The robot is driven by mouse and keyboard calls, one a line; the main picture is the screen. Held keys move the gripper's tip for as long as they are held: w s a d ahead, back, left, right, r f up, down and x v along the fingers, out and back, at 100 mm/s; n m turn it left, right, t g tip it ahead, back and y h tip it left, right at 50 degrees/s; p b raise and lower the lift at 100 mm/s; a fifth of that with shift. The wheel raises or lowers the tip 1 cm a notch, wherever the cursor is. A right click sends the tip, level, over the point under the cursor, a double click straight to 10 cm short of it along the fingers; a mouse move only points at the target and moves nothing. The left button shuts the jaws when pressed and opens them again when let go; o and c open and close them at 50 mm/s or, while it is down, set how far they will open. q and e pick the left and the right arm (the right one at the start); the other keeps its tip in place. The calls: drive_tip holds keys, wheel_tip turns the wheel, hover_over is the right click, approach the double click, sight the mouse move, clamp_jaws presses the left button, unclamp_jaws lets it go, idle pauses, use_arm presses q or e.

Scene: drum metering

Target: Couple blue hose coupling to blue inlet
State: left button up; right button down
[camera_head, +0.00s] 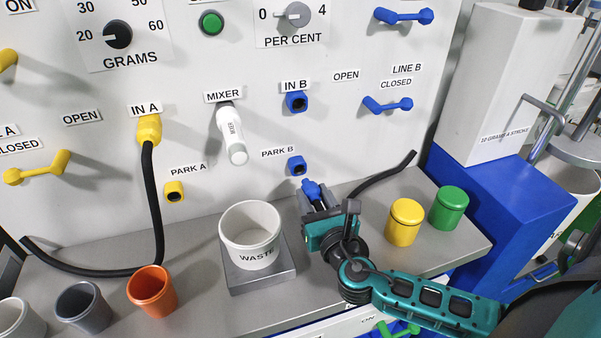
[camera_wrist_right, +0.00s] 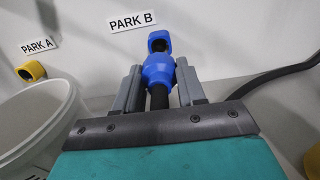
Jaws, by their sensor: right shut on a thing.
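The blue hose coupling (camera_head: 313,189) is in my right gripper (camera_head: 317,197), just below the blue Park B socket (camera_head: 296,166). In the right wrist view the coupling (camera_wrist_right: 158,70) sits between the two grey fingers (camera_wrist_right: 157,88), its tip pointing at the blue Park B socket (camera_wrist_right: 158,40); I cannot tell whether they touch. The blue inlet, labelled IN B (camera_head: 296,102), is higher on the panel and appears empty. A black hose (camera_head: 385,175) runs behind the gripper to the right. My left gripper is not in view.
The white waste cup (camera_head: 250,222) on its metal block is left of my gripper. Yellow (camera_head: 404,222) and green (camera_head: 447,208) lidded jars stand to the right. The white mixer spout (camera_head: 231,135) juts out left of the inlet. A blue Line B valve handle (camera_head: 388,105) is to its right.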

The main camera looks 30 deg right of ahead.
sight(316, 202)
idle(0.3)
drive_tip(key=shift+s+a, duration=0.2)
drive_tip(key=shift+s, duration=0.5)
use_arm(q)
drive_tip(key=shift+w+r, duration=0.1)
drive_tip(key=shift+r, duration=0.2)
use_arm(e)
drive_tip(key=shift+v, duration=1.3)
